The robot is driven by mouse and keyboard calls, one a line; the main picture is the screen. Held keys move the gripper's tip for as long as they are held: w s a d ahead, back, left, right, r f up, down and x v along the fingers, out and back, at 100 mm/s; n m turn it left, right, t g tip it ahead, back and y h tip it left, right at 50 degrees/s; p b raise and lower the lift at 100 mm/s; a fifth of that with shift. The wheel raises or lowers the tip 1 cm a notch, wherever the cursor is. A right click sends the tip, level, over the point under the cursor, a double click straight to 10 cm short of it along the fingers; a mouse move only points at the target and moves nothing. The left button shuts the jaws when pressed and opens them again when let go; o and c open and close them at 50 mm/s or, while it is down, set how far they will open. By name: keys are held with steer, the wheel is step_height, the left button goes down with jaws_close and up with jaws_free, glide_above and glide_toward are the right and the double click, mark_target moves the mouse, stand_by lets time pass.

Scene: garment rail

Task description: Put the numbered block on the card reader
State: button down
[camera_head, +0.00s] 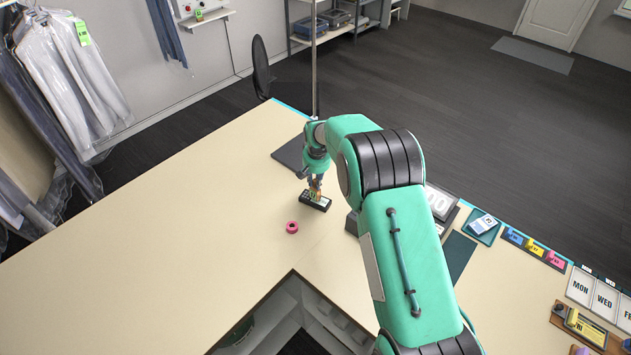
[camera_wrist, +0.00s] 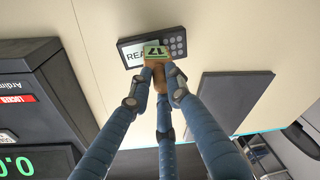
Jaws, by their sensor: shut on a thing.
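The card reader (camera_head: 316,201) is a small black device lying on the pale counter, under my gripper (camera_head: 316,187). The wrist view shows the card reader (camera_wrist: 133,54) with a light label and a keypad of round buttons. My gripper (camera_wrist: 157,66) has blue-grey fingers with tan tips, shut on the numbered block (camera_wrist: 156,51). The block has a green face with dark digits, upside down in the wrist view. It overlaps the middle of the reader, between label and keypad. I cannot tell whether it touches the reader. In the head view the block is too small to make out clearly.
A black machine with a green display (camera_wrist: 30,110) stands on the other side. The counter's left part is clear; its front has a cut-out (camera_head: 290,318).

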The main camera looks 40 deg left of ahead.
mark_target(317, 193)
steer(key=shift+f, duration=0.2)
steer(key=c, duration=1.6)
jaws_free()
steer(key=shift+c, duration=0.2)
steer(key=shift+r, duration=0.25)
step_height(317, 193, up, 12)
steer(key=s+d+b, duration=0.1)
steer(key=b, duration=0.1)
steer(key=shift+d+f, duration=0.15)
steer(key=shift+d, duration=0.15)
steer(key=shift+s, duration=0.1)
